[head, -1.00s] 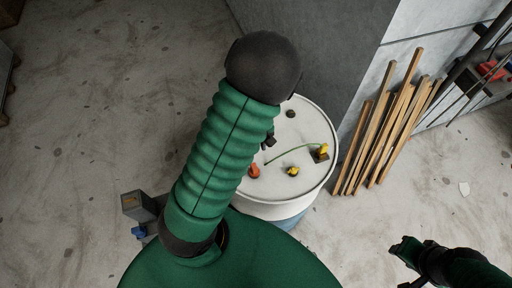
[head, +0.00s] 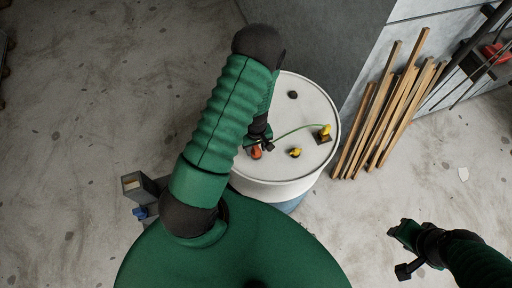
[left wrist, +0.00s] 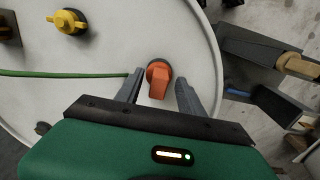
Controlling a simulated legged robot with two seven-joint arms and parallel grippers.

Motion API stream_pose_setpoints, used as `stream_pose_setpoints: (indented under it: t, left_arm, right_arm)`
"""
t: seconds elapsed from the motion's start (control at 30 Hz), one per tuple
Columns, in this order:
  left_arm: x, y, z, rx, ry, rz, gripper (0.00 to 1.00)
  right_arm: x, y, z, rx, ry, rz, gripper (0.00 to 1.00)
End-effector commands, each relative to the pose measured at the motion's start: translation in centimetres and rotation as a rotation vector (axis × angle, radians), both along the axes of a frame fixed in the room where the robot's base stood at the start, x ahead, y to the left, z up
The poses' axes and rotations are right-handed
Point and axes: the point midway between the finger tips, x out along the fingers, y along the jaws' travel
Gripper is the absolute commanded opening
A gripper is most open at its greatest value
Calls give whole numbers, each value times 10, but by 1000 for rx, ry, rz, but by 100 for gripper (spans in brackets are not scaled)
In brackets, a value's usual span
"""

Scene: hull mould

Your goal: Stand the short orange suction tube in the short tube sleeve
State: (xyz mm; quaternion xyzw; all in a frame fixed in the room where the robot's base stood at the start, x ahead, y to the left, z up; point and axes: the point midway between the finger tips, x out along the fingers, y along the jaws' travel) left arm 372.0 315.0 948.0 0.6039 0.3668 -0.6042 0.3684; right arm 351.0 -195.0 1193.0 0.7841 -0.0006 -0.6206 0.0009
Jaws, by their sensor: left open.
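The short orange suction tube (head: 256,153) is at the near left of a white drum top, and in the left wrist view the orange piece (left wrist: 158,80) sits in a dark round base. My left gripper (head: 259,143) is right at it; in the left wrist view its open fingers (left wrist: 159,86) stand on either side of the orange piece, with a gap at each side. A small dark round piece (head: 292,94) on the drum's far part may be the sleeve; I cannot tell. My right gripper (head: 402,250) is at the lower right, away from the drum.
Wooden planks (head: 385,120) lean on the wall right of the drum.

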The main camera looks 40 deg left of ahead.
Motion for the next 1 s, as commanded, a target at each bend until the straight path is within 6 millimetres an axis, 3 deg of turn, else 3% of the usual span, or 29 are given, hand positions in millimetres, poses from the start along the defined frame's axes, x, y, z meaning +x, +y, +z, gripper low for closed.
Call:
stream_pose_setpoints:
  t: [0.07, 0.4, 0.67, 1.0]
  left_arm:
    - [0, 0, 0, 0, 0, -1, 45]
    - [0, 0, 0, 0, 0, -1, 1]
    - [0, 0, 1, 0, 0, -1, 0]
    - [0, 0, 51, 0, -1, -2, 0]
  right_arm:
    - [0, 0, 0, 0, 0, 0, 36]
    - [0, 0, 0, 0, 0, 0, 36]
    - [0, 0, 1, 0, 0, 0, 36]
    - [0, 0, 45, 0, 0, 0, 36]
